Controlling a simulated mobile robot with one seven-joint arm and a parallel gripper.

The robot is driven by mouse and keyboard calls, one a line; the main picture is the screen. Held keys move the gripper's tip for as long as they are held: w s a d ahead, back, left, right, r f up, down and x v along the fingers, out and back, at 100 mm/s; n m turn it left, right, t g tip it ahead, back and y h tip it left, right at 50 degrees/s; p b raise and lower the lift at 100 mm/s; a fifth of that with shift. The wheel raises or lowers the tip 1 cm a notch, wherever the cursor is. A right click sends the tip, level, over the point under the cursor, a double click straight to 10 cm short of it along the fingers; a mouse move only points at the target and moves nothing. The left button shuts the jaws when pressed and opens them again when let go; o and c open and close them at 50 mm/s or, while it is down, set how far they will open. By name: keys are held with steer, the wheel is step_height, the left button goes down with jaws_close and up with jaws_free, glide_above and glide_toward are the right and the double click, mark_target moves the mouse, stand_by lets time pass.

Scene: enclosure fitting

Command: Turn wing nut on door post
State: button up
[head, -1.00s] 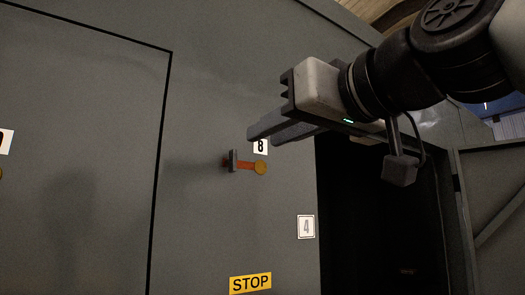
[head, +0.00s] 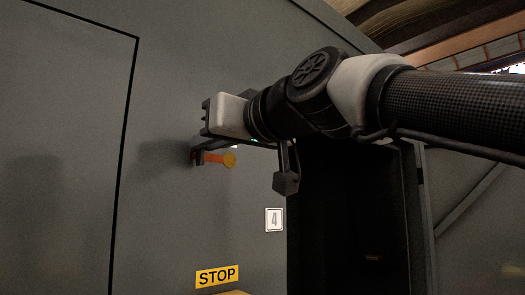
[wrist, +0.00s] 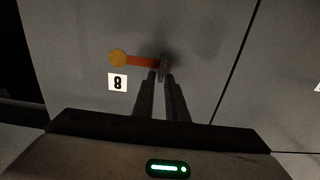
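The wing nut has a grey upright wing (wrist: 163,67), and an orange bar (head: 216,158) runs from it to a yellow disc (head: 230,160). It sits on the grey door post (head: 180,220), beside a white label "8" (wrist: 118,83) in the wrist view. My gripper (wrist: 162,76) is at the wing, with one finger on each side of it. A narrow gap shows between the fingers, so they look open. In the head view my gripper (head: 198,147) covers part of the wing. Whether the fingers touch it is hidden.
A dark opening (head: 345,225) lies right of the post. A "4" plate (head: 274,220) and a yellow STOP sign (head: 217,276) are on the post below. A black seam (head: 125,130) runs down the left.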

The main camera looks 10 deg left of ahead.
mark_target(203, 164)
jaws_close()
steer(key=shift+m, duration=0.3)
steer(key=shift+f+m+p, duration=0.6)
steer(key=shift+m+p, duration=0.5)
steer(key=shift+m, duration=4.65)
steer(key=shift+f+m+p, duration=0.65)
steer(key=shift+m+p, duration=0.4)
steer(key=shift+m, duration=4.75)
steer(key=shift+f+m+p, duration=0.6)
steer(key=shift+m+p, duration=0.5)
steer(key=shift+m, duration=4.65)
